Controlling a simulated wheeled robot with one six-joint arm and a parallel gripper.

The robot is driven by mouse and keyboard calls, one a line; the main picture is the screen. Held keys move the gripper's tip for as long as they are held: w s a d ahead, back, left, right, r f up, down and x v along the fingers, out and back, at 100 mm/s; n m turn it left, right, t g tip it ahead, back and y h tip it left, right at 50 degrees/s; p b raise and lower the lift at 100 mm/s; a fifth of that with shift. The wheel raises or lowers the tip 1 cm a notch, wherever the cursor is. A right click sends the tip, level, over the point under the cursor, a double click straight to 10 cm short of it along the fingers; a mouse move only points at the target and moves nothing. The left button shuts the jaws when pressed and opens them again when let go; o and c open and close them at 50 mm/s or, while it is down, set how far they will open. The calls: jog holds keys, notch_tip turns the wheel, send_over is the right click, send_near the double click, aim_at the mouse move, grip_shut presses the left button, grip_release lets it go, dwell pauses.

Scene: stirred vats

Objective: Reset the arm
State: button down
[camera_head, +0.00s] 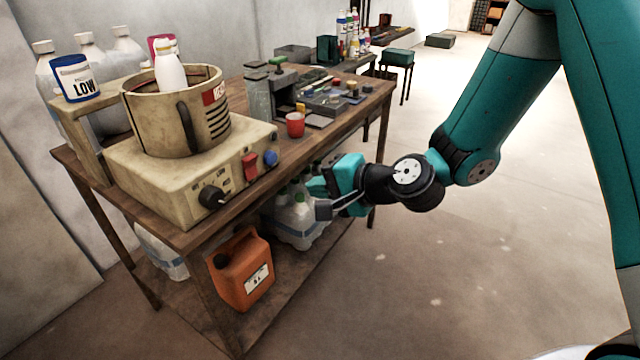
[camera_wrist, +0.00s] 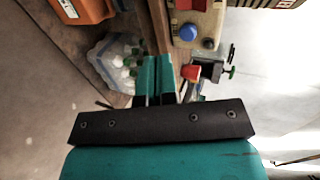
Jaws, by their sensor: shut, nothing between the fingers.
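My arm reaches in from the upper right in the head view, and its teal and black wrist is in front of the table's right part. My gripper (camera_head: 318,187) is beside the table's front edge, above the lower shelf, near the pack of bottles. In the wrist view my gripper (camera_wrist: 157,75) shows its two teal fingers side by side, shut with nothing between them. The fingers point toward the table.
Below are an orange canister (camera_head: 240,268) and wrapped bottles (camera_head: 297,222). The floor (camera_head: 480,260) at right is clear.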

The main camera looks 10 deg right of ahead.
jog(key=s+a+r+n+g+p, duration=0.2)
jog(key=s+r+n+g+p, duration=0.35)
jog(key=s+r+n, duration=0.5)
jog(key=s+d+r+n+g+h+p, duration=0.1)
jog(key=s+d+r+n+h, duration=0.1)
jog(key=s+d+r, duration=0.2)
jog(key=s+d+r+n+g+h+p, duration=0.2)
jog(key=s+d+r+n+h, duration=0.1)
jog(key=s, duration=0.7)
jog(key=shift+v, duration=0.85)
jog(key=c, duration=1.8)
grip_release()
jog(key=shift+w+g, duration=0.1)
jog(key=shift+g, duration=0.15)
jog(key=shift+c, duration=0.2)
